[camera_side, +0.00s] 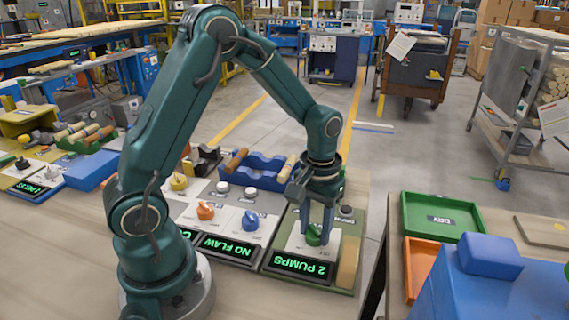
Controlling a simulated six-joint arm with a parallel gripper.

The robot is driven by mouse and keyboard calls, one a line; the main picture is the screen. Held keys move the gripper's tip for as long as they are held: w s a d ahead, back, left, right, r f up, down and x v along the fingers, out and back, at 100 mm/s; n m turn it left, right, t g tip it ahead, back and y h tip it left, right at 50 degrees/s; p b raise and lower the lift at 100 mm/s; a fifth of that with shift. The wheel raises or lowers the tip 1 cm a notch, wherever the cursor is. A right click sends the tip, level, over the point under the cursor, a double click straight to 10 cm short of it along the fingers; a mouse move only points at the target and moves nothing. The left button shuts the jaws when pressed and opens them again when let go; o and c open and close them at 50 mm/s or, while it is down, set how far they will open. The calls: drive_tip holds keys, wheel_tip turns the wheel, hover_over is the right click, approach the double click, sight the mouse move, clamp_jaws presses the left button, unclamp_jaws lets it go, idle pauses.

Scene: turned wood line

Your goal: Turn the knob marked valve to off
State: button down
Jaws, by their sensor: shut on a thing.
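My gripper (317,222) points down over the panel at the right end of the bench. Its fingers are shut on a green knob (314,236), which sits on a white plate and is partly hidden by them. The display (302,267) in front of this knob reads "2 PUMPS". The small marks around the knob are too small to read, so I cannot tell its name or its exact setting.
To the left are a blue knob (250,219), an orange knob (206,211) and a yellow knob (178,182). A "NO FLAW" display (229,249) stands beside the panel. A blue rack (262,178) lies behind. A green tray (407,222) is on a separate table at right.

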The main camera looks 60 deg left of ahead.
sight(316, 228)
drive_tip(key=shift+w+n, duration=0.1)
drive_tip(key=shift+n, duration=0.2)
drive_tip(key=shift+c, duration=2.1)
unclamp_jaws()
drive_tip(key=shift+r, duration=2.6)
